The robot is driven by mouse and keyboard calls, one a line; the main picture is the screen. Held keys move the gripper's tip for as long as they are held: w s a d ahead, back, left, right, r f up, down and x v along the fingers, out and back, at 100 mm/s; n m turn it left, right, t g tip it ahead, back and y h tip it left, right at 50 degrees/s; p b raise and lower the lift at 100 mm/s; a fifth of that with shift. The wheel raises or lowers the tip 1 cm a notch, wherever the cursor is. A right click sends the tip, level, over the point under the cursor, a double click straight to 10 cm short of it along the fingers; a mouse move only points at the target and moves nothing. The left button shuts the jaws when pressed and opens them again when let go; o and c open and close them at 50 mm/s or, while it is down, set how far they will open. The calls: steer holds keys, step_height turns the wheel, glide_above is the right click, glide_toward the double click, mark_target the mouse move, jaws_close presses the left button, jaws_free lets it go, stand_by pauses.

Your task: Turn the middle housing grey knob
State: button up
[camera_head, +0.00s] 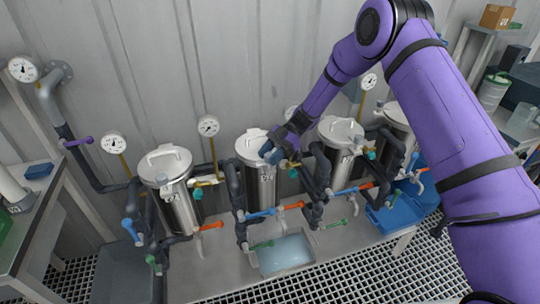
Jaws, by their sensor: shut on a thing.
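Steel filter housings with lids stand in a row against the wall. The housing (258,188) beside my gripper is second from the left, with a round lid and a label on its front. My gripper (271,153) reaches in from the upper right to the right side of this lid. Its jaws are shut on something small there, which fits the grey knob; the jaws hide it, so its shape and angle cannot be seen. Another housing (338,158) stands just right of my gripper, and one (181,205) stands at the left.
Pressure gauges (208,126) rise on stems behind the housings. Blue, orange and green valve handles (262,214) stick out in front. A basin of water (286,254) lies below, with floor grating (330,284) before it. A side table (40,200) stands left. My purple arm covers much of the right.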

steer(key=shift+o, duration=0.2)
steer(key=shift+s+a+n+g+h, duration=0.1)
steer(key=shift+n+g+h, duration=0.4)
steer(key=shift+n+g, duration=0.15)
steer(key=shift+s+f+n, duration=0.1)
steer(key=shift+f+n, duration=0.05)
steer(key=shift+n, duration=0.1)
steer(key=o, duration=0.9)
steer(key=shift+s, duration=0.1)
steer(key=shift+c, duration=0.2)
steer(key=v, duration=1.1)
steer(key=shift+a, duration=0.15)
